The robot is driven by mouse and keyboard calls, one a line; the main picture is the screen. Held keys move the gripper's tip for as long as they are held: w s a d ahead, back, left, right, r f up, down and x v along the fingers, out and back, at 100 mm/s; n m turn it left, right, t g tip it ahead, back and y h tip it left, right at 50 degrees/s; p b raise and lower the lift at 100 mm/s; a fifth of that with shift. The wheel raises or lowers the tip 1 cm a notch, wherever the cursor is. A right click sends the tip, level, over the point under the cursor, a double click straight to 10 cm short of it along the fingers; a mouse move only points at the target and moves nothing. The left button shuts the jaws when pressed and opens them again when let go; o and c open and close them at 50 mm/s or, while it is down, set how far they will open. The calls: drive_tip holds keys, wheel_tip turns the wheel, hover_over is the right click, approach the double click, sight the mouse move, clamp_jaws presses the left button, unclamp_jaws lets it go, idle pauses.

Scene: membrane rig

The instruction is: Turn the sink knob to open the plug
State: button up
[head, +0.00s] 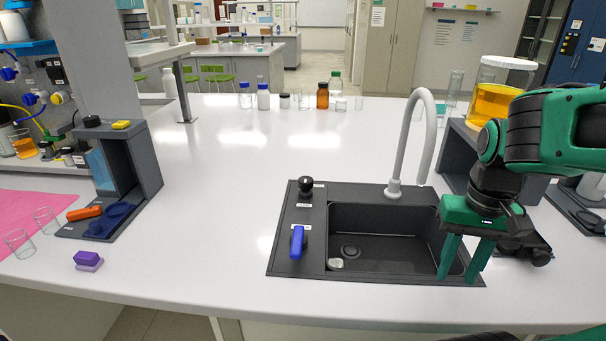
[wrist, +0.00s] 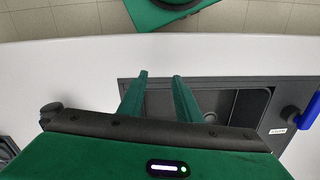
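The dark sink (head: 385,225) is set in the white counter, with a drain (head: 349,252) in its floor; I cannot tell if the plug is open. A black round knob (head: 305,186) with a label stands at the back left of the sink surround. A blue lever handle (head: 298,240) sits at its front left and shows at the right edge of the wrist view (wrist: 312,112). My gripper (head: 458,278) is open and empty over the sink's front right, well right of both. Its two separated fingers also show in the wrist view (wrist: 160,76).
A grey curved tap (head: 413,130) rises behind the sink. A small pale object (head: 335,264) lies in the basin's front left corner. A raised stand with an amber-filled jar (head: 492,101) is behind my arm. A purple block (head: 88,260) lies far left; the counter between is clear.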

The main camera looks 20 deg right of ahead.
drive_tip(key=shift+a, duration=0.1)
drive_tip(key=o, duration=0.5)
drive_tip(key=shift+s+r, duration=0.1)
drive_tip(key=shift+r, duration=0.05)
drive_tip(key=shift+o, duration=0.3)
drive_tip(key=w+a+r+n+t, duration=0.1)
drive_tip(key=w+r, duration=0.1)
drive_tip(key=w, duration=0.5)
drive_tip(key=shift+w+a+n+h, duration=0.3)
drive_tip(key=shift+a, duration=0.1)
drive_tip(key=m, duration=0.9)
approach(306, 178)
drive_tip(key=shift+g, duration=0.4)
drive_tip(key=f, duration=0.8)
drive_tip(key=shift+w+f, duration=0.3)
drive_tip(key=shift+f, duration=0.1)
drive_tip(key=shift+d, duration=0.1)
drive_tip(key=shift+c, duration=0.7)
